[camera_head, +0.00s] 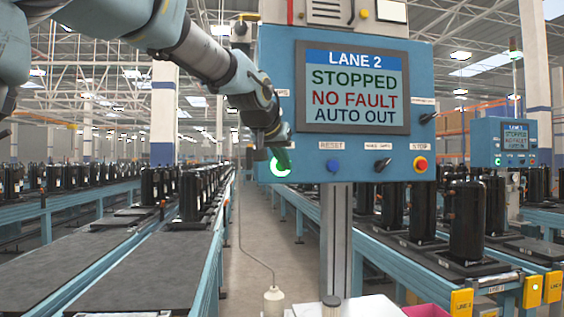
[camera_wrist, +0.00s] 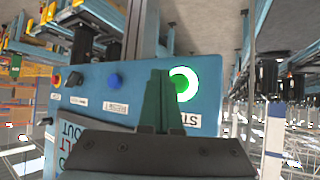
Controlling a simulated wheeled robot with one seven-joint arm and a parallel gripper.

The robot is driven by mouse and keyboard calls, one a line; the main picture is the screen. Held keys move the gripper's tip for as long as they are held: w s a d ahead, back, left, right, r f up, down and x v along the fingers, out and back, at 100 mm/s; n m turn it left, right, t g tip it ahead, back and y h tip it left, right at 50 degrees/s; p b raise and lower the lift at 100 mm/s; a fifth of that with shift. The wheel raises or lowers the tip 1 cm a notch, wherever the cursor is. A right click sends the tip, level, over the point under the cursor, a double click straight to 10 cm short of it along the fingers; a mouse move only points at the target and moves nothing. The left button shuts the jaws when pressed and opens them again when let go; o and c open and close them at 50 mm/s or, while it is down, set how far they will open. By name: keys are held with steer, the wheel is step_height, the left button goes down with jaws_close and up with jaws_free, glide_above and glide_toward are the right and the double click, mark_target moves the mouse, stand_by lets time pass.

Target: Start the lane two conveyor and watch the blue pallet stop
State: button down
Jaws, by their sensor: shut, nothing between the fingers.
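The lane two control panel (camera_head: 400,140) is a blue box with a screen (camera_head: 352,88) reading "LANE 2, STOPPED, NO FAULT, AUTO OUT". Its lit green start button (camera_head: 279,168) is at the lower left, and it also shows in the wrist view (camera_wrist: 183,84). My gripper (camera_head: 281,156) is shut and empty, its green fingers right at the button in the head view. In the wrist view the fingertips (camera_wrist: 160,74) overlap the button's edge; I cannot tell whether they touch it. No blue pallet can be made out among the dark pallets with black compressors (camera_head: 467,220).
A blue reset button (camera_head: 333,165), a black selector (camera_head: 382,164) and a red stop button (camera_head: 421,163) sit along the panel's lower edge. A second panel (camera_head: 505,140) stands at right. Conveyors (camera_head: 130,265) flank the aisle. A white bobbin-like object (camera_head: 273,301) is below.

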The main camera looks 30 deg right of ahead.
steer(key=shift+w+d+p, duration=0.15)
steer(key=shift+w+d, duration=0.1)
steer(key=shift+w, duration=0.35)
steer(key=shift+w+d+p, duration=0.15)
steer(key=shift+w+d, duration=0.05)
steer(key=shift+w, duration=0.4)
stand_by(1.2)
steer(key=shift+w+d, duration=0.2)
steer(key=shift+w, duration=0.15)
